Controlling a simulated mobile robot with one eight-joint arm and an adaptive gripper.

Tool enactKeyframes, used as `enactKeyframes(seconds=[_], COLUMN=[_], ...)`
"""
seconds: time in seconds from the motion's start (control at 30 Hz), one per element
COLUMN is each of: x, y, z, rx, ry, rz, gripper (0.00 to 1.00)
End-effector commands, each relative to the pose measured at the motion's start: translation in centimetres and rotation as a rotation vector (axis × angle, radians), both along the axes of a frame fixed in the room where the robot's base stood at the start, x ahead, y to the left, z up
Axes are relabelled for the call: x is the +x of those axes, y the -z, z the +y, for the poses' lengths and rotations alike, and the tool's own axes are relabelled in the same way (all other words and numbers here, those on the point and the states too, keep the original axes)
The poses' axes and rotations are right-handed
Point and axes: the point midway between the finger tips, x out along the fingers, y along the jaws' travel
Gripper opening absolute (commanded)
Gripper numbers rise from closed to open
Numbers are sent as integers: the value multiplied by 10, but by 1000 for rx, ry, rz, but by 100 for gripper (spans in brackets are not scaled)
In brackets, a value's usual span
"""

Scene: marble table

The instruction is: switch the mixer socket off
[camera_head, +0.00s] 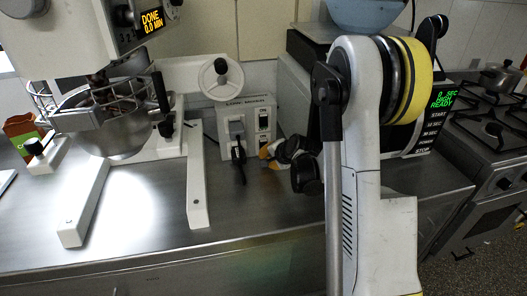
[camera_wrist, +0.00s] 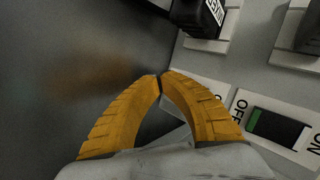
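The mixer socket is on a pale wall box (camera_head: 246,118) in the middle of the head view. A plug with a black cord (camera_head: 238,152) is in its left side, and a dark switch (camera_head: 264,119) is on its right side. My gripper (camera_head: 266,151) is low at the box's right front, partly hidden by my arm. In the wrist view, my gripper's orange fingers (camera_wrist: 160,76) meet at the tips with nothing between them. A black rocker switch with a green strip (camera_wrist: 272,128) lies right of the fingers, marked OFF and ON. I cannot tell whether they touch.
The mixer (camera_head: 70,35) with its steel bowl (camera_head: 112,135) stands left, its display reading DONE. A black plug (camera_wrist: 200,15) sits above the fingers in the wrist view. The stove (camera_head: 490,135) is at right. The steel counter's front (camera_head: 145,230) is mostly clear.

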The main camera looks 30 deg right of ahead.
Motion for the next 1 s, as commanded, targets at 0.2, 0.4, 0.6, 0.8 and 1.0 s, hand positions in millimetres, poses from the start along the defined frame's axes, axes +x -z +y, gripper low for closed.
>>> enactKeyframes(seconds=[0.2, 0.4, 0.6, 0.8, 1.0], x=[0, 0, 2, 8, 8], y=[0, 0, 0, 1, 1], z=[0, 0, -1, -2, -2], rx=[0, 0, 0, 0, 0], ry=[0, 0, 0, 0, 0], rz=[0, 0, 0, 0, 0], gripper=[0, 0, 0, 0, 0])
